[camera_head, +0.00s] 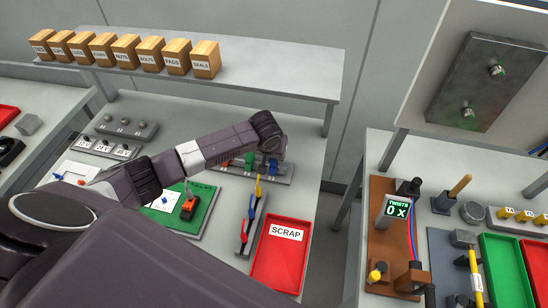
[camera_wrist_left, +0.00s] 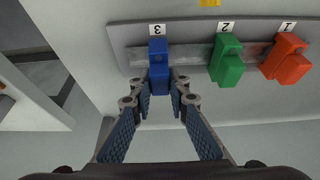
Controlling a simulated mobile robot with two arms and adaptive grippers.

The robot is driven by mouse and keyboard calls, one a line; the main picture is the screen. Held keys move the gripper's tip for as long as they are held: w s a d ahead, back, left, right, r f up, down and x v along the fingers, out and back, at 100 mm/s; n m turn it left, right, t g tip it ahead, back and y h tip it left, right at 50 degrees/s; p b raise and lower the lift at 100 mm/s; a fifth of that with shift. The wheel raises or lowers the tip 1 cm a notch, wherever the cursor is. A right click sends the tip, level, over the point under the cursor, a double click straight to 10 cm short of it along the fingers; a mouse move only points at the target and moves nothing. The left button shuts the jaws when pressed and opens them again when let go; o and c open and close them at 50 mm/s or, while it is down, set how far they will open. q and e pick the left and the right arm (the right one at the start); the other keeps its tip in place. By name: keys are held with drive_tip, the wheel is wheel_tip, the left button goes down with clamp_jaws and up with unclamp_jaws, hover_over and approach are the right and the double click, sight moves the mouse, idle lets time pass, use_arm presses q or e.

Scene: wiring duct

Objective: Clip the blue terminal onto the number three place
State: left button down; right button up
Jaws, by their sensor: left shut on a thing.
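The blue terminal (camera_wrist_left: 158,58) is at the place under label 3 (camera_wrist_left: 157,30) on the grey rail strip (camera_wrist_left: 190,52) in the left wrist view. My left gripper (camera_wrist_left: 160,85) is shut on its near end, one finger on each side. The terminal overlaps the rail; I cannot tell whether it is fully seated. The green terminal (camera_wrist_left: 227,60) sits at place 2 and the red terminal (camera_wrist_left: 286,57) at place 1. In the head view, the blue terminal (camera_head: 273,167) shows below my left wrist, and the gripper is mostly hidden by the arm.
A green board (camera_head: 208,193) is partly behind my left arm. A shelf with several labelled boxes (camera_head: 205,60) stands above the bench.

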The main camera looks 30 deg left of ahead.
use_arm(q)
drive_tip(key=shift+s+f, duration=0.1)
drive_tip(key=shift+f, duration=0.4)
drive_tip(key=c, duration=1.8)
unclamp_jaws()
drive_tip(key=shift+o, duration=0.2)
drive_tip(key=shift+r, duration=0.15)
drive_tip(key=v, duration=1.1)
drive_tip(key=shift+r, duration=0.35)
drive_tip(key=shift+s, duration=0.15)
